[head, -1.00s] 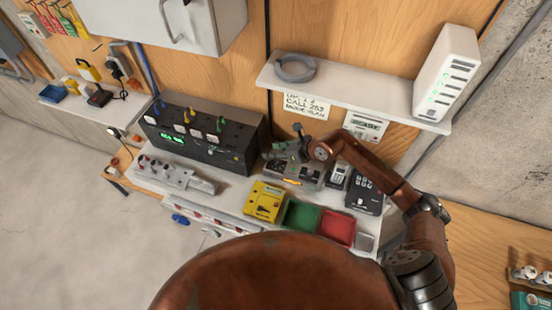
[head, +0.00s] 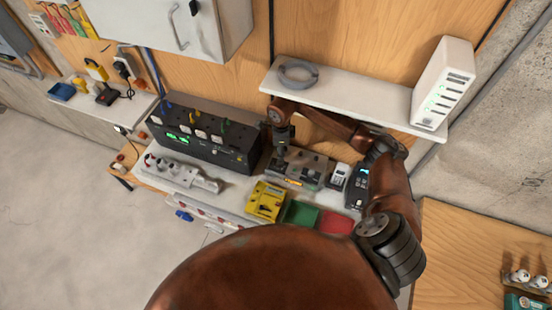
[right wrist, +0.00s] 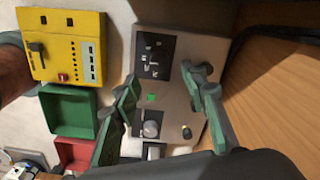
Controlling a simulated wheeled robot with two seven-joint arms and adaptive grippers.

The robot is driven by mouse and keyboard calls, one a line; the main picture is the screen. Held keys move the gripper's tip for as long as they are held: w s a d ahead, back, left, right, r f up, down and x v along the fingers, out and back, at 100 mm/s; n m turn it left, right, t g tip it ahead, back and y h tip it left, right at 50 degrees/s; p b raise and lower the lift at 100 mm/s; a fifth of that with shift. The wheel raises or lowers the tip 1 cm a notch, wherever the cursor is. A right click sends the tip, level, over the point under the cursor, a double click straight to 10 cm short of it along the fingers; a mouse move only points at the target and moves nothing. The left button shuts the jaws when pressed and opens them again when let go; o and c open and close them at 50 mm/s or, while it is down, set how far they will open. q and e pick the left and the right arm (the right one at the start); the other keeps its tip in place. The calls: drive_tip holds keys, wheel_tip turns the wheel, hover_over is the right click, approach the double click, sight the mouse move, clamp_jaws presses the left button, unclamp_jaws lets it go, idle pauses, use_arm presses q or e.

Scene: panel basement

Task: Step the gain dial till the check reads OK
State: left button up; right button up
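A grey box (head: 297,168) sits on the bench below my right gripper (head: 281,140). In the right wrist view the grey box (right wrist: 172,88) has a dark panel with small controls, a small green light (right wrist: 151,97) and a round knob (right wrist: 151,129). A second, smaller knob (right wrist: 187,133) is beside it. My right gripper (right wrist: 160,82) is open, its green-padded fingers apart over the box. I cannot tell whether it touches a knob. No label or OK reading is legible. My left gripper is not in view.
A yellow device (head: 266,201), a green tray (head: 300,213) and a red tray (head: 336,222) lie in front of the box. A black unit (head: 205,138) with green displays is to its left. A shelf (head: 350,102) overhangs behind.

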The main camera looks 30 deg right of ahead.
drive_tip(key=shift+a+f+p, duration=0.1)
drive_tip(key=shift+f+p, duration=0.6)
drive_tip(key=shift+f, duration=2)
drive_tip(key=shift+w, duration=0.1)
clamp_jaws()
